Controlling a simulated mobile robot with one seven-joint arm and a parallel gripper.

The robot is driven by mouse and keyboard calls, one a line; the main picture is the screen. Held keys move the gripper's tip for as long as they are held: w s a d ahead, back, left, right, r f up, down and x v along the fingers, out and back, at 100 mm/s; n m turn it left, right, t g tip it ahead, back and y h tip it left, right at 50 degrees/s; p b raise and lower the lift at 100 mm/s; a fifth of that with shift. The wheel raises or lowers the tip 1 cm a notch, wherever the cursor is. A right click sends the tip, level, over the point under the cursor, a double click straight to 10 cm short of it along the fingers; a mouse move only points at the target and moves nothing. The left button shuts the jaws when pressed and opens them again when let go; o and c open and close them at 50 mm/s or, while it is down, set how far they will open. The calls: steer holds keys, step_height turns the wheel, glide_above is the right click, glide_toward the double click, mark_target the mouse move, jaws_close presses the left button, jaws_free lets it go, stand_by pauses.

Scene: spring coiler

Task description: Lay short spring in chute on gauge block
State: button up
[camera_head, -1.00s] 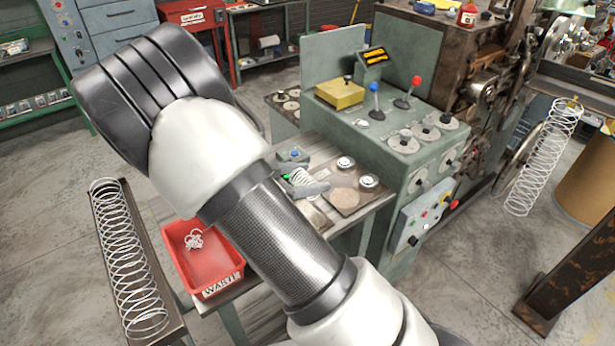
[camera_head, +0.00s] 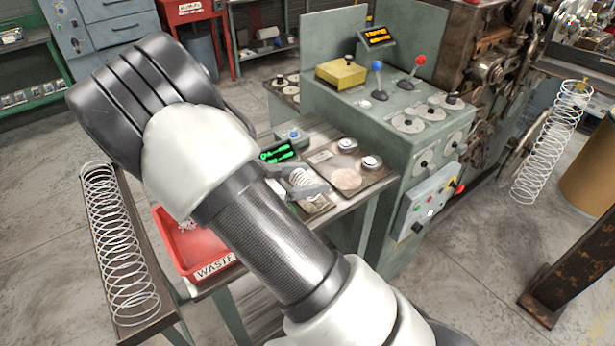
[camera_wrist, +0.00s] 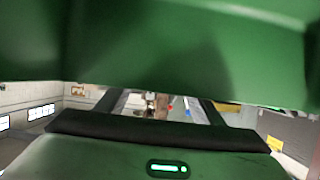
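The short spring (camera_head: 302,179) is a small white wire coil, seen in the head view above the small bench. My gripper (camera_head: 301,182) has its grey fingers on both sides of the coil and appears shut on it. My arm crosses the middle of the view and hides part of the bench. A small grey plate or block (camera_head: 319,205) lies under the fingers; I cannot tell whether it is the gauge block. I cannot make out a chute.
A red waste bin (camera_head: 183,248) and a long spring on a rack (camera_head: 122,250) are left. The lever console (camera_head: 400,105) stands behind right.

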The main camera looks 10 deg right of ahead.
steer(key=o, duration=0.5)
steer(key=shift+c, duration=0.2)
step_height(320, 180, up, 10)
steer(key=shift+p, duration=0.75)
